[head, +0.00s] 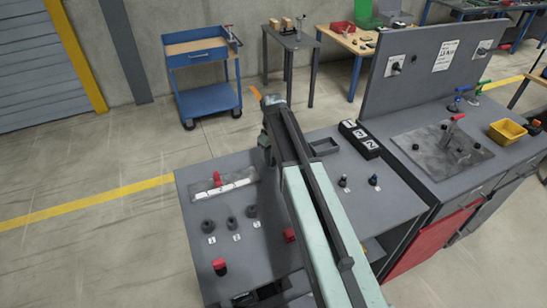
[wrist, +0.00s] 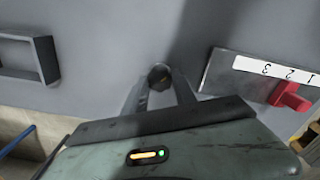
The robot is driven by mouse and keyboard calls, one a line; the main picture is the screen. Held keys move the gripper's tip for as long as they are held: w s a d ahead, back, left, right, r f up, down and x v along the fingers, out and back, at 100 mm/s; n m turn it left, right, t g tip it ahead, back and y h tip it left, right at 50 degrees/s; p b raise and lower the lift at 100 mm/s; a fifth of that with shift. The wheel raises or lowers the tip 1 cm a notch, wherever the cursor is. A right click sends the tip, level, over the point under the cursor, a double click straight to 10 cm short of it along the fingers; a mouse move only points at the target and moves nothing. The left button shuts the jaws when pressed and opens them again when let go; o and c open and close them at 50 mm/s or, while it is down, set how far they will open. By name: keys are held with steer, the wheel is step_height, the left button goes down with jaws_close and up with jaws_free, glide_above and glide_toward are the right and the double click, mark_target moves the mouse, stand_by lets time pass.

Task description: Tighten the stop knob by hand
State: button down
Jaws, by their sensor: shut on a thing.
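My gripper (wrist: 158,88) is shut on a small dark round knob (wrist: 159,75) that stands on the grey bench top, with one finger on each side of it. I take this to be the stop knob; much of it is hidden between the fingers. How far it is turned cannot be seen. In the head view my arm covers this part of the bench, so the knob does not show there.
A plate (head: 235,187) marked 1, 2, 3 with a red lever (head: 217,180) lies beside the gripper; in the wrist view the lever (wrist: 291,96) is at right. A dark open tray (wrist: 45,58) is opposite. Several knobs and a black numbered block (head: 359,139) stand on the bench.

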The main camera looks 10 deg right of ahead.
steer(key=m, duration=1.3)
steer(key=shift+w+m, duration=0.1)
steer(key=shift+m, duration=0.3)
stand_by(0.4)
steer(key=c, duration=1)
jaws_free()
step_height(320, 180, up, 8)
steer(key=p, duration=0.8)
steer(key=shift+f, duration=0.15)
